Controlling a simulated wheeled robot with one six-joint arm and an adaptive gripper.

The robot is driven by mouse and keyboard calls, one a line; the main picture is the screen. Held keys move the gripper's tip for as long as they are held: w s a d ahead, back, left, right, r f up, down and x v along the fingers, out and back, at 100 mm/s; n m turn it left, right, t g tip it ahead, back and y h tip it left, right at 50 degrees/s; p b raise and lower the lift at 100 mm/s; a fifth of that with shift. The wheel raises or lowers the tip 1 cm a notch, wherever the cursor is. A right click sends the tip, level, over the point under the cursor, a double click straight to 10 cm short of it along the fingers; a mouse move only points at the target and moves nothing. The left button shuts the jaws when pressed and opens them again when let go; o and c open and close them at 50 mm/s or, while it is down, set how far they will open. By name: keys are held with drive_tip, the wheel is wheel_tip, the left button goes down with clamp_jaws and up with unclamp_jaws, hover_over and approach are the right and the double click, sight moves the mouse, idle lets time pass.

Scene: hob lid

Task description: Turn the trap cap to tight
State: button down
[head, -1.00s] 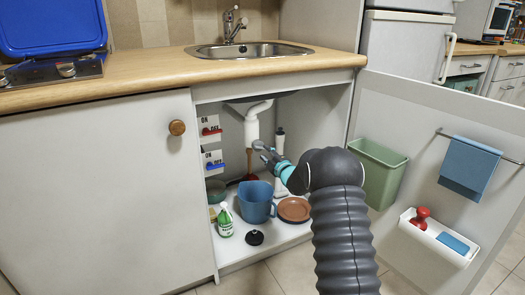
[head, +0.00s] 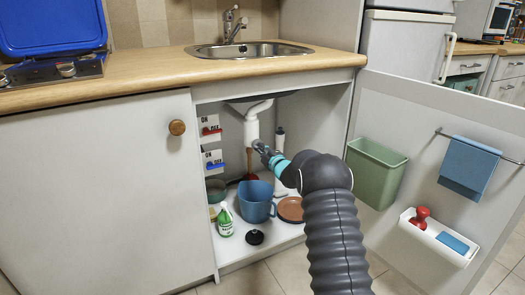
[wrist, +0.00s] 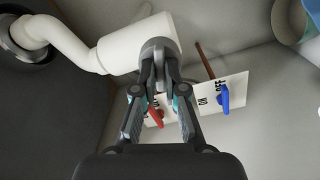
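The white sink trap hangs under the sink in the open cabinet, in the head view (head: 251,128) and as a large white cylinder in the wrist view (wrist: 125,48). A grey cap (wrist: 158,48) with a narrow tab sits at the trap's near end in the wrist view. My gripper (wrist: 160,92) is right in front of the cap, its two fingers apart on either side of the tab. I cannot tell if they touch it. In the head view my gripper (head: 264,152) is just right of the trap's lower end and hides the cap.
Red (head: 211,131) and blue (head: 215,165) valve levers on ON/OFF plates are on the cabinet's left wall. The open door with a green bin (head: 376,172) is at right.

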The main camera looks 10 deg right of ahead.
drive_tip(key=shift+m, duration=0.3)
drive_tip(key=shift+m+p, duration=3.3)
drive_tip(key=shift+m, duration=12.5)
